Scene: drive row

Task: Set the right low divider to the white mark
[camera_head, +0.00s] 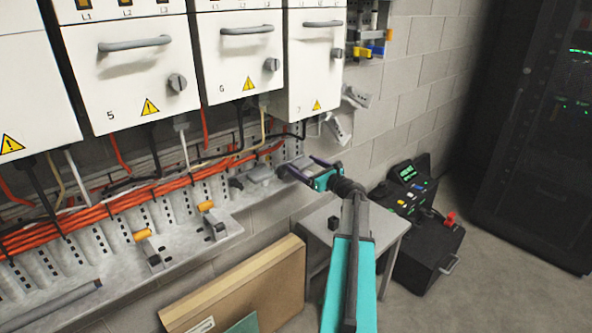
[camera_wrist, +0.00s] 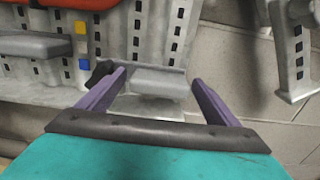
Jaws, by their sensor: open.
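A grey low divider (camera_wrist: 160,82) lies at the bottom of a slotted rail in the wrist view, with a dark knob (camera_wrist: 100,72) at its left end. My gripper (camera_wrist: 156,78) is open, its purple fingers on either side of the grey part. The left finger overlaps the dark knob; I cannot tell whether they touch. I cannot clearly make out a white mark. In the head view my gripper (camera_head: 300,167) is at the right end of the lower shelf.
Another grey bar (camera_wrist: 38,45) lies left of the marks. White cabinets (camera_head: 130,70) hang above orange cables (camera_head: 120,203). A small grey table (camera_head: 375,222) stands below my arm, with a cardboard panel (camera_head: 245,285) to its left. A black console (camera_head: 415,240) is at right.

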